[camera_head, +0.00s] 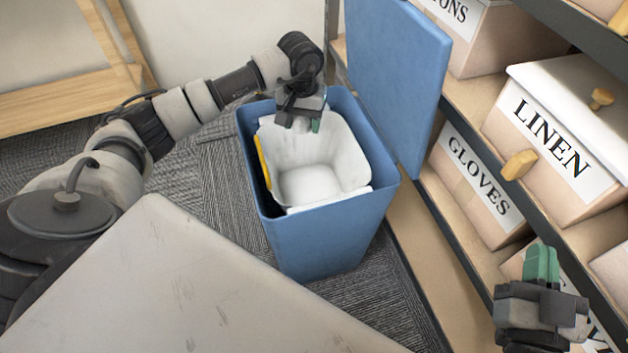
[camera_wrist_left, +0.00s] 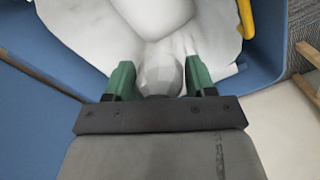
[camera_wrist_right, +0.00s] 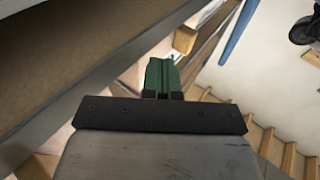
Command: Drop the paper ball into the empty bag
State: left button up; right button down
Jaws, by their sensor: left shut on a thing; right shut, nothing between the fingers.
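A white bag (camera_head: 309,186) lines a blue bin (camera_head: 322,240) that stands open on the carpet. The bag looks empty in the head view. My left gripper (camera_head: 303,122) is over the back part of the bag's opening. In the left wrist view its green fingers (camera_wrist_left: 160,80) are shut on a pale, faceted paper ball (camera_wrist_left: 160,75), with the white bag (camera_wrist_left: 90,30) beyond it. The ball is mostly hidden by the gripper in the head view. My right gripper (camera_head: 541,264) is shut and empty at the lower right, beside the shelf; its fingers touch in the right wrist view (camera_wrist_right: 161,75).
The blue lid (camera_head: 396,80) stands upright at the bin's right side. Shelves with boxes labelled LINEN (camera_head: 550,140) and GLOVES (camera_head: 478,188) fill the right. A yellow strip (camera_head: 262,160) is at the bin's left inner edge. A wooden piece (camera_head: 60,100) is at upper left.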

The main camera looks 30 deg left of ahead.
jog(key=shift+r, duration=0.15)
pick_arm(q)
jog(key=o, duration=1)
jog(key=shift+r, duration=0.1)
jog(key=shift+r, duration=0.25)
notch_tip(320, 180, up, 9)
jog(key=shift+f+p, duration=0.1)
jog(key=shift+p, duration=1.15)
jog(key=shift+r, duration=0.6)
pick_arm(e)
notch_tip(320, 180, down, 8)
jog(key=s+d+g+h, duration=0.2)
jog(key=g, duration=0.5)
jog(key=shift+s, duration=0.15)
